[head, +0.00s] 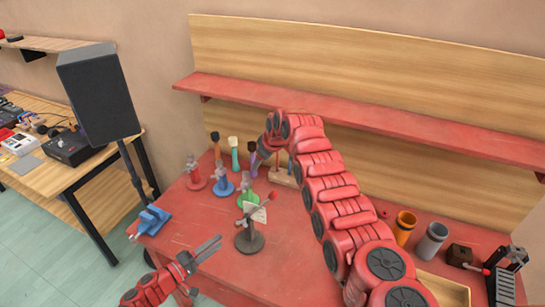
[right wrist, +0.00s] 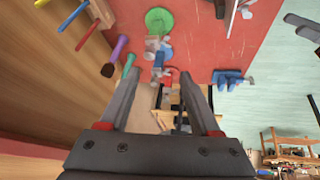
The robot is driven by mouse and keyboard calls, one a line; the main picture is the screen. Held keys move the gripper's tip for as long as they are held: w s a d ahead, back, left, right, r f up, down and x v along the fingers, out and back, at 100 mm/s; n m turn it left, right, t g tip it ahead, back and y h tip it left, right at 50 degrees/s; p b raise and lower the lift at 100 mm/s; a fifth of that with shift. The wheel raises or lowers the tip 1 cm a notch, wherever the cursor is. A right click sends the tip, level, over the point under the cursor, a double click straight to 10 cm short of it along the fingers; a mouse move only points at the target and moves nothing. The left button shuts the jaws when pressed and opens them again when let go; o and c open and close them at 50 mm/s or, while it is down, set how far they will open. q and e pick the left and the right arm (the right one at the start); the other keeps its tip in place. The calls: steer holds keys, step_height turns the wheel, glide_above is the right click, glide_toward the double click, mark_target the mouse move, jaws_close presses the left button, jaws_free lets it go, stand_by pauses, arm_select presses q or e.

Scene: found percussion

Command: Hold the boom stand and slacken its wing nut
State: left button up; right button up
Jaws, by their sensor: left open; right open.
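The boom stand (head: 249,241) stands upright on the red bench, on a dark round base. Its slanted boom ends in a red tip at the upper right, and a pale tag hangs near the clamp. The wing nut is too small to make out. My left gripper (head: 219,241) is open and empty, left of the stand and apart from it. My right gripper is over the back of the bench, mostly hidden by its own arm in the head view. The right wrist view shows its jaws (right wrist: 158,98) open with nothing gripped.
Small red (head: 195,181), blue (head: 223,187) and green (head: 247,199) stands are behind the boom stand. A blue vise (head: 152,219) sits at the bench's left edge. Orange (head: 404,227) and grey (head: 431,242) cups stand right of my right arm. A red shelf (head: 370,117) overhangs the back.

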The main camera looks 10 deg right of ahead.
steer(key=s+r+n+g+h, duration=0.25)
steer(key=s+r+g, duration=0.25)
steer(key=s+r, duration=0.7)
steer(key=shift+n, duration=0.25)
steer(key=f, duration=1.8)
steer(key=shift+s+d+f, duration=0.1)
steer(key=shift+s+d, duration=0.2)
steer(key=shift+c, duration=0.3)
jaws_close()
